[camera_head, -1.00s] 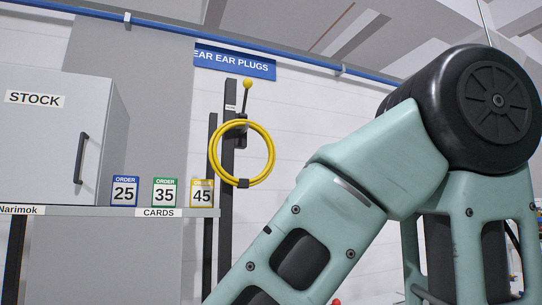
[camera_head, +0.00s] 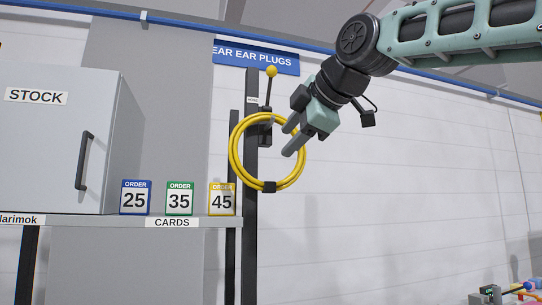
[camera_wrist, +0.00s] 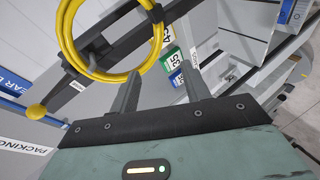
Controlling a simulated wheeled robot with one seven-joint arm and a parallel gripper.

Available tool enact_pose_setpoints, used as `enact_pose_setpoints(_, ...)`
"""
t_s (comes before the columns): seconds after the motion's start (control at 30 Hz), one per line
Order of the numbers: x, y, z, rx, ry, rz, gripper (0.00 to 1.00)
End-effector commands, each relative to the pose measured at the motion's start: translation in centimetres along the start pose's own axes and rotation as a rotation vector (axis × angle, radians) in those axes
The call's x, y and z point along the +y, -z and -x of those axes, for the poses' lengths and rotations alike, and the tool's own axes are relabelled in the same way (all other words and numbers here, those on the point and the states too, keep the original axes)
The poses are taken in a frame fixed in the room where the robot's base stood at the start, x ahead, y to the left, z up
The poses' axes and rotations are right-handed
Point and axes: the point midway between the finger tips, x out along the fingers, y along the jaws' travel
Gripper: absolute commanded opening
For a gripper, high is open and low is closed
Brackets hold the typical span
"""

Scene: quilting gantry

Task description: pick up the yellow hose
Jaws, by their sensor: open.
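The yellow hose (camera_head: 236,163) is a coiled loop hanging on a dark upright post, with a black band at its bottom. In the wrist view the hose (camera_wrist: 66,42) shows at the upper left, ahead of the fingers and to their left. My gripper (camera_head: 287,141) is open and empty. In the head view its fingers overlap the upper right part of the loop; I cannot tell how far in front of it they are. In the wrist view the gripper (camera_wrist: 158,85) shows two dark fingers with a gap between them. The hook behind the hose is partly hidden.
A lever with a yellow knob (camera_head: 271,71) rises from the dark post (camera_head: 251,220) above the hose. A shelf (camera_head: 95,221) at the left holds a grey STOCK cabinet (camera_head: 60,150) and order cards 25, 35 and 45 (camera_head: 222,199). The wall right of the hose is bare.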

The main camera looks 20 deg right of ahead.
Motion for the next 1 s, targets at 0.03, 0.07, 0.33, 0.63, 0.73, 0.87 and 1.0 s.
enact_pose_setpoints(0.03, 3.2, -0.7, 2.3, -0.010, -0.072, 0.051, 0.47)
enact_pose_setpoints(0.07, 4.7, -1.0, 3.4, -0.019, -0.106, 0.084, 0.47)
enact_pose_setpoints(0.33, 10.4, -2.6, 8.1, -0.071, -0.241, 0.225, 0.47)
enact_pose_setpoints(0.63, 12.1, -2.8, 2.6, -0.072, -0.239, 0.227, 0.47)
enact_pose_setpoints(0.73, 12.6, -2.9, 0.6, -0.072, -0.238, 0.227, 0.47)
enact_pose_setpoints(0.87, 13.1, -2.9, -1.5, -0.071, -0.240, 0.227, 0.47)
enact_pose_setpoints(1.0, 13.3, -3.0, -2.8, -0.070, -0.242, 0.225, 0.47)
